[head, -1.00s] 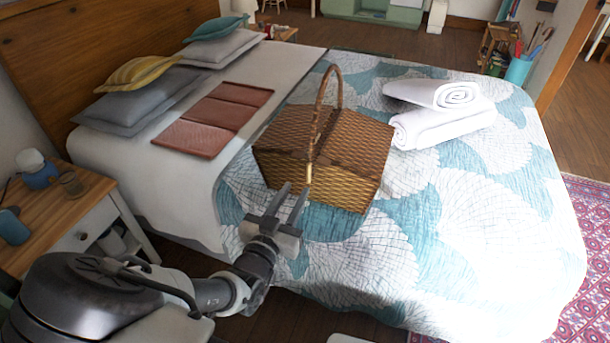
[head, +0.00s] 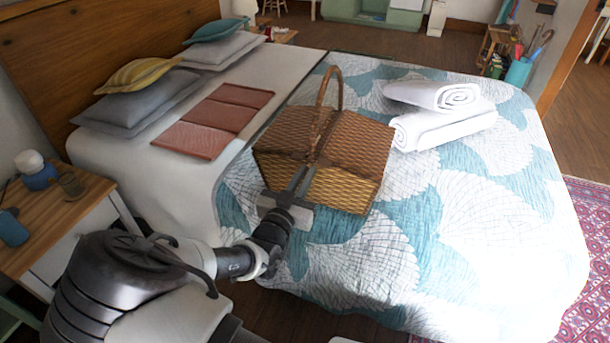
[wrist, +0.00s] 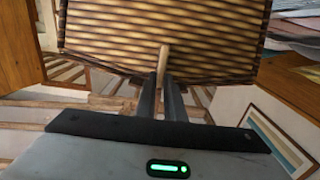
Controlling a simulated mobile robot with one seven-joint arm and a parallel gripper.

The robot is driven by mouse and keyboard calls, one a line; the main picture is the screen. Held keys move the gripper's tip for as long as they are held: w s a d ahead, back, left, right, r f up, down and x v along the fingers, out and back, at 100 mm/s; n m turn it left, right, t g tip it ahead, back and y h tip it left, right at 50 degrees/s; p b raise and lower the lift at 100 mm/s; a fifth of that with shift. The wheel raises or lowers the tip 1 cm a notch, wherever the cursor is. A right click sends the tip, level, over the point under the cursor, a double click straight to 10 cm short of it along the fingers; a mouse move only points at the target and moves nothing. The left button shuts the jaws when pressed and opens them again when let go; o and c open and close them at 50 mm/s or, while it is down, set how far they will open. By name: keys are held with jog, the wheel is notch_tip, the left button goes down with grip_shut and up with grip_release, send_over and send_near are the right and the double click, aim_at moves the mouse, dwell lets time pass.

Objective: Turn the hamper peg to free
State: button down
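The wicker hamper (head: 345,185) stands on the bed with its lid closed and its handle (head: 322,105) upright over the top. The wooden hamper peg (wrist: 163,57) shows in the wrist view, lengthwise up the picture against the hamper's woven front (wrist: 215,40). My gripper (head: 301,172) is at the front of the hamper, below the handle. In the wrist view its two fingers (wrist: 160,82) are close together, with the peg's lower end between their tips, so it looks shut on the peg. In the head view the fingers hide the peg.
Rolled white towels (head: 445,115) lie on the quilt (head: 460,220) right of the hamper. A folded reddish cloth (head: 215,120) lies to its left, near pillows (head: 140,100). A nightstand (head: 60,215) stands at the left. The quilt front right is clear.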

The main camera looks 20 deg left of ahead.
jog(key=shift+f+m+b, duration=0.15)
jog(key=shift+m+b, duration=0.2)
jog(key=shift+m, duration=0.05)
jog(key=shift+s+d+f+m+b, duration=0.1)
jog(key=shift+d+f+m+b, duration=0.25)
jog(key=shift+m+b, duration=1.85)
jog(key=shift+w+d+f+m+b, duration=0.2)
jog(key=shift+m+b, duration=0.7)
jog(key=shift+m, duration=2.65)
jog(key=shift+s+d+f+m+b, duration=0.2)
jog(key=shift+d+f+m+b, duration=0.2)
jog(key=shift+m+b, duration=1.8)
jog(key=shift+m+p, duration=0.65)
jog(key=shift+m, duration=0.1)
jog(key=c, duration=1.8)
grip_release()
jog(key=shift+c, duration=0.2)
jog(key=s+a+p, duration=0.1)
jog(key=s, duration=1.6)
jog(key=shift+s+a+p, duration=0.15)
jog(key=shift+s+p, duration=0.05)
jog(key=shift+p, duration=0.2)
